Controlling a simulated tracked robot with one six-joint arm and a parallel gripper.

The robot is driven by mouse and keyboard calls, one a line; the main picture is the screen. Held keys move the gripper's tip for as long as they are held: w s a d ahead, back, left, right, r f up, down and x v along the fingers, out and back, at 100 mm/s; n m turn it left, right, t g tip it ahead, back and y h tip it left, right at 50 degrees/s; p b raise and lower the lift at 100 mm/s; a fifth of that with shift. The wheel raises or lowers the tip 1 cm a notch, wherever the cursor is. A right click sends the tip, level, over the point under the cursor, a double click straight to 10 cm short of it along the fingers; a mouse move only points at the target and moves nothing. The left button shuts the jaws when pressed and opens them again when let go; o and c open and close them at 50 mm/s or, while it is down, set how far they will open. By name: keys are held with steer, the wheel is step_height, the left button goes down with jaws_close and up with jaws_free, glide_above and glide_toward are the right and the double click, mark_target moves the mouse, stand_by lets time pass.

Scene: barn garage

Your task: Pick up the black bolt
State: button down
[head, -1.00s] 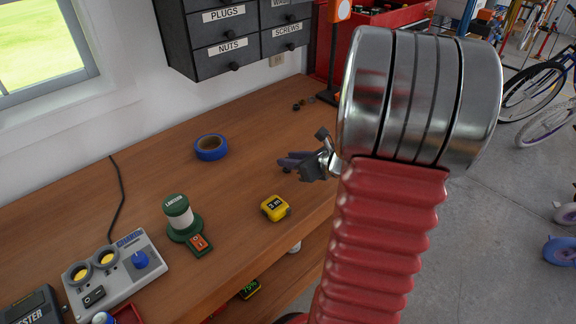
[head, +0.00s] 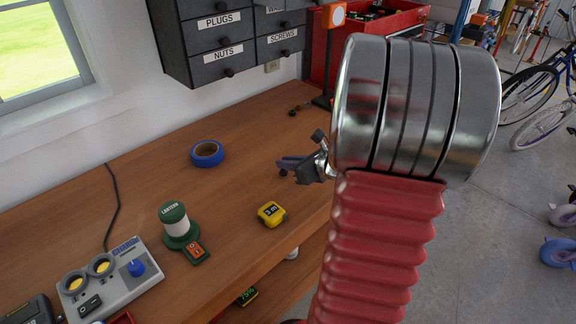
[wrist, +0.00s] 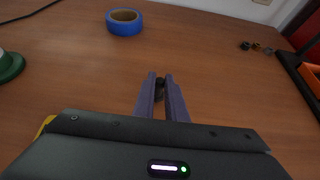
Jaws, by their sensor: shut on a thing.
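My gripper (wrist: 162,92) is low over the wooden workbench (head: 120,214). Its two purple fingers are close together, with a small dark thing, the black bolt (wrist: 159,87), between their tips. The fingers hide part of the bolt, and I cannot tell whether it touches the bench. In the head view my gripper (head: 287,164) is at the right part of the bench, beyond the yellow tape measure, and the bolt cannot be made out there.
A blue tape roll (head: 207,154) lies left of my gripper. A yellow tape measure (head: 271,214) is nearer the front edge. A green lantern (head: 175,224) stands left. Several small dark pieces (wrist: 257,47) lie towards the back right, near a dark stand (wrist: 298,80).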

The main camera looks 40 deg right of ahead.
step_height(320, 180, up, 9)
stand_by(0.4)
steer(key=shift+w+a, duration=0.1)
stand_by(0.4)
